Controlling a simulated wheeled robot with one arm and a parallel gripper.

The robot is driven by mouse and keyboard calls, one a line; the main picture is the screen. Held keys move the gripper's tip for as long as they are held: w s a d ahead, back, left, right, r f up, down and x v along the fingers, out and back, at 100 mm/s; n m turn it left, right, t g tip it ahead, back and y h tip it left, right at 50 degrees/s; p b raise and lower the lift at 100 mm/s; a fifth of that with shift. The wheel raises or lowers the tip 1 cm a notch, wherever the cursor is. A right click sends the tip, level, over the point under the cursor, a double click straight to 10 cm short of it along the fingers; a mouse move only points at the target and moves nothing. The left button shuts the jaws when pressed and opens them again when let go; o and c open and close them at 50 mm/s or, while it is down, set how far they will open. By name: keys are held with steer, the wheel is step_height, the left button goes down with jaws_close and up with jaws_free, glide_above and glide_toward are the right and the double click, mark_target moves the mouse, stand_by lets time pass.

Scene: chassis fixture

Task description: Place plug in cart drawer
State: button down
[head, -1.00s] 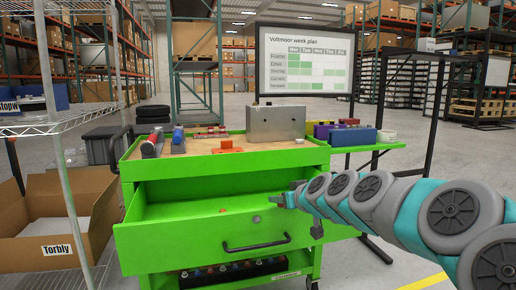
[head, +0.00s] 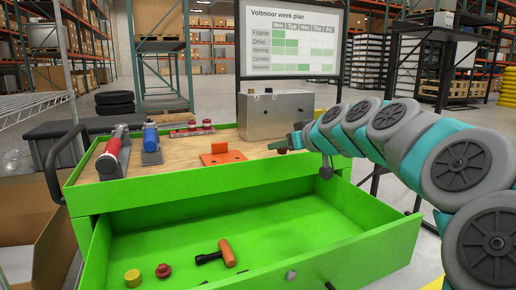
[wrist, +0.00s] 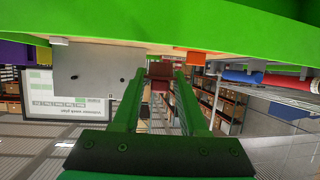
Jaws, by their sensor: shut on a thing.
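My gripper (head: 290,148) is at the right of the cart, level with its worktop and in front of the metal box. In the wrist view, its two green fingers (wrist: 160,76) are shut on a small dark red block-like piece, the plug (wrist: 160,69). The plug shows only as a small dark spot in the head view (head: 282,151). The green cart drawer (head: 270,225) is pulled open below. The drawer's right and middle floor is bare.
The worktop (head: 190,166) holds a metal box (head: 268,115), an orange bracket (head: 222,155), a red tool (head: 112,155), a blue tool (head: 151,145) and small red parts (head: 192,128). A cardboard box (head: 30,225) stands at left. The cart's raised green rim lies beside my gripper.

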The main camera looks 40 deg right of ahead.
stand_by(0.3)
steer(key=p, duration=0.2)
glide_above(267, 152)
steer(key=shift+d+f, duration=0.1)
steer(key=shift+f, duration=0.65)
step_height(267, 152, down, 2)
steer(key=shift+w+f, duration=0.1)
steer(key=shift+f+b, duration=0.45)
steer(key=shift+f, duration=0.15)
steer(key=shift+c, duration=2.2)
jaws_free()
steer(key=shift+p, duration=0.35)
